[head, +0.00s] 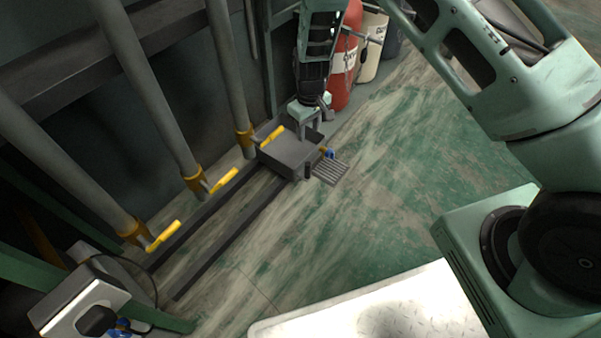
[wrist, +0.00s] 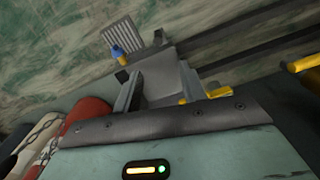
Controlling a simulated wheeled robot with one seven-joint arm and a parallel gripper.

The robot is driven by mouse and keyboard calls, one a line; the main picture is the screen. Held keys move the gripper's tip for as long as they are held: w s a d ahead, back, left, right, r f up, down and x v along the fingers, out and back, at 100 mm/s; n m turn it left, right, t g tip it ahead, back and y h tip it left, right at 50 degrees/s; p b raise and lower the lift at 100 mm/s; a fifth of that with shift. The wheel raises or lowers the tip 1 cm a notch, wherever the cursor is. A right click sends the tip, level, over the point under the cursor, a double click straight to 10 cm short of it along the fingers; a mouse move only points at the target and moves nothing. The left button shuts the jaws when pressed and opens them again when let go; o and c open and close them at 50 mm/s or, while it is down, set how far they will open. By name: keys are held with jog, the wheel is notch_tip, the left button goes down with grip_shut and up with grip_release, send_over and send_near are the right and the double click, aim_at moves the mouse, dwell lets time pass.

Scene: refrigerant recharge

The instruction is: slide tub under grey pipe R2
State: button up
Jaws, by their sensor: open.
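The grey tub (head: 287,153) sits at the far right end of two dark floor rails, near the foot of the rightmost grey pipe (head: 228,70). It also shows in the wrist view (wrist: 172,84). A middle grey pipe (head: 150,95) and a left grey pipe (head: 62,165) stand further left along the rails. No label is readable, so I cannot tell which is R2. My gripper (head: 312,123) is open at the tub's far right side, pointing down. Its fingers (wrist: 129,84) show beside the tub in the wrist view; contact is unclear.
Each pipe has a yellow handle (head: 225,181) near its foot. The rails (head: 225,237) are clear left of the tub. A floor grate (head: 330,172) and a blue knob (head: 328,153) are right of the tub. A red cylinder (head: 343,65) stands behind my gripper. A box (head: 72,305) is lower left.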

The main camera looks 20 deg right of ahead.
aim_at(307, 162)
jog(key=f+b, duration=0.4)
jog(key=f, duration=0.5)
jog(key=f+b, duration=0.4)
jog(key=f, duration=0.5)
jog(key=shift+w+d+f, duration=0.1)
jog(key=shift+w+f, duration=0.05)
jog(key=shift+w, duration=0.05)
grip_shut()
